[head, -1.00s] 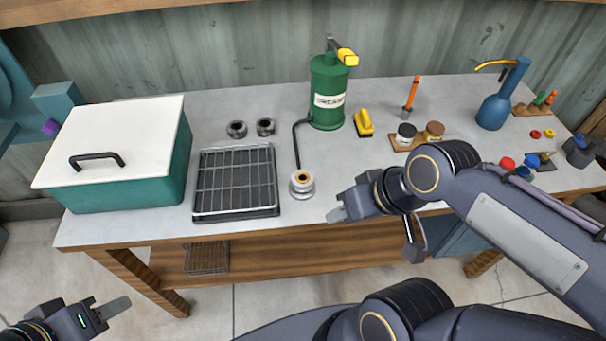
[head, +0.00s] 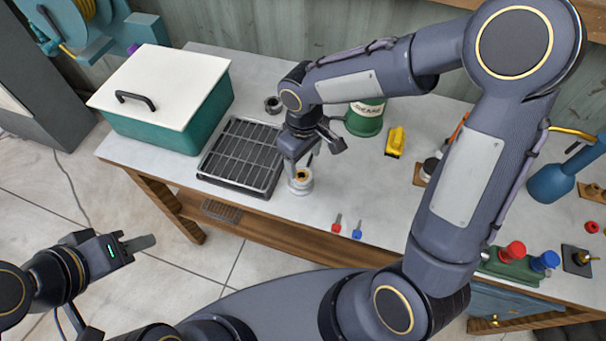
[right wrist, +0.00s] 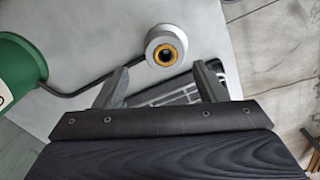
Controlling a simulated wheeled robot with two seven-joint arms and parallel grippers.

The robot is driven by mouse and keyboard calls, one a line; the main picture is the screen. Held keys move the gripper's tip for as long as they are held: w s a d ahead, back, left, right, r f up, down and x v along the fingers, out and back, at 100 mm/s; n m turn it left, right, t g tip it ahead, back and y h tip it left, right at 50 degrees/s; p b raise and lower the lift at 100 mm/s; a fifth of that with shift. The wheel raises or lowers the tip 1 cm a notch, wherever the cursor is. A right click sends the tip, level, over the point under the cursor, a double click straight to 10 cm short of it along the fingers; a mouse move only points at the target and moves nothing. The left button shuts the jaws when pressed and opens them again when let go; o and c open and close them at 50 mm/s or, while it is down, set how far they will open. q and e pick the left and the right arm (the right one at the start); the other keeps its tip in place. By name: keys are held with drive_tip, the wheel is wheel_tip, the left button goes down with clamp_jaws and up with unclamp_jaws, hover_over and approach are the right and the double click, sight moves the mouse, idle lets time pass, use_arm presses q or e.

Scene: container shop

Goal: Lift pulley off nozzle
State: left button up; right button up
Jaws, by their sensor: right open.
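The pulley (head: 300,186) is a pale grey, spool-like piece with a brass-coloured centre. It sits at the end of the black pipe from the green pump, near the table's front edge. In the right wrist view the pulley (right wrist: 166,47) is just beyond the fingertips, with the nozzle hidden under it. My right gripper (head: 303,160) is above and just behind the pulley, pointing down, open and empty; its fingers also show in the right wrist view (right wrist: 163,75). My left gripper (head: 140,243) is off the table at lower left, away from the pulley; its jaw gap is unclear.
A black rack tray (head: 207,170) lies left of the pulley, beside a teal box with a white lid (head: 165,90). The green pump (head: 366,122) stands behind. Red (head: 337,224) and blue (head: 357,231) small tools lie to the right. Bare tabletop lies right of the pulley.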

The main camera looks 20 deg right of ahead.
sight(304, 169)
wheel_tip(304, 169, down, 5)
drive_tip(key=shift+f+p, duration=0.15)
drive_tip(key=shift+p, duration=0.2)
drive_tip(key=shift+c, duration=0.4)
drive_tip(key=c, duration=0.9)
